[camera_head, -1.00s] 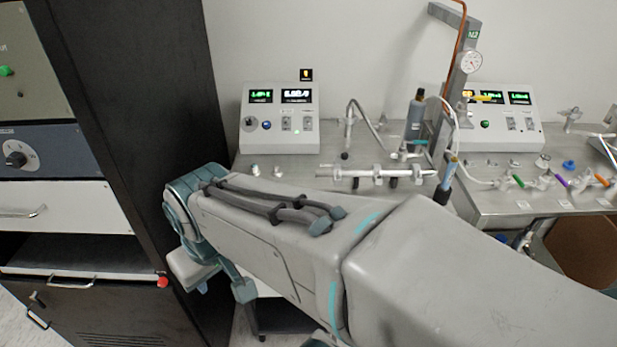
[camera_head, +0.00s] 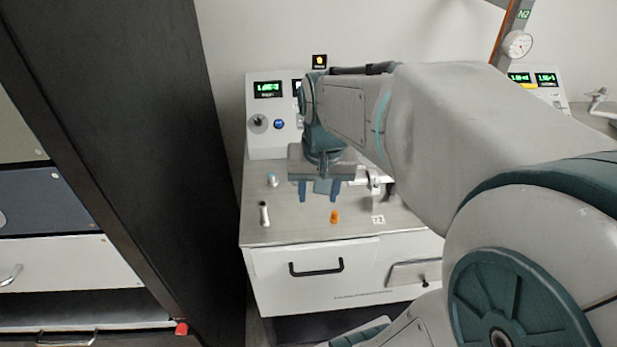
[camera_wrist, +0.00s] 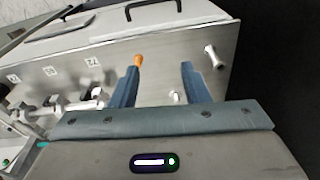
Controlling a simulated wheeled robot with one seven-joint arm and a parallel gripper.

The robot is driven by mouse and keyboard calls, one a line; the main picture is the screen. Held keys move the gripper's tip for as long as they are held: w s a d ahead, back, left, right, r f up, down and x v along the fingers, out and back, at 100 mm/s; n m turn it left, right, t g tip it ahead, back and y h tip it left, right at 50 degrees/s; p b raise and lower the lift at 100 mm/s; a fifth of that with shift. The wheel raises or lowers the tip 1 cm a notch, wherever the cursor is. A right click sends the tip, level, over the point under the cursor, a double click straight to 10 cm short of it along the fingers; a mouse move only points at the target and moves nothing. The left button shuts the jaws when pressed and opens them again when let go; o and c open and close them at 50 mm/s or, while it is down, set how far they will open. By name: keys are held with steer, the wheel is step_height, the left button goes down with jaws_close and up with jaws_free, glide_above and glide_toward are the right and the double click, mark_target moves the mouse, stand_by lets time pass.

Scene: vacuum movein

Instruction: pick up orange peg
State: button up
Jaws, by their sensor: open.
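The orange peg (camera_head: 334,216) stands on the metal bench top (camera_head: 290,231) near its front edge. In the wrist view the orange peg (camera_wrist: 138,61) shows just beyond the tip of the left finger, its lower part hidden by that finger. My gripper (camera_head: 320,196) is above the bench, behind and a little left of the peg in the head view, pointing down. In the wrist view my gripper (camera_wrist: 160,68) has its two blue fingers wide apart with nothing between them.
A metal post (camera_head: 264,214) stands left of the peg, and a small fitting (camera_head: 272,179) stands behind it. A label (camera_head: 378,219) lies to the right. A control box (camera_head: 262,115) stands behind. A tall black cabinet (camera_head: 120,130) stands left of the bench.

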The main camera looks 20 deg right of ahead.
steer(key=w+d+f+m+g+b, duration=0.1)
steer(key=w+d+f+m, duration=0.1)
steer(key=w+d+m, duration=0.4)
steer(key=n, duration=0.1)
glide_above(335, 212)
steer(key=shift+g, duration=0.3)
steer(key=f, duration=0.8)
steer(key=shift+s+f, duration=0.15)
steer(key=shift+s, duration=0.2)
steer(key=shift+w+f, duration=0.25)
steer(key=shift+f, duration=1.2)
steer(key=shift+w+f, duration=0.2)
steer(key=shift+f, duration=1.2)
steer(key=shift+n, duration=0.3)
steer(key=shift+c, duration=0.3)
jaws_close()
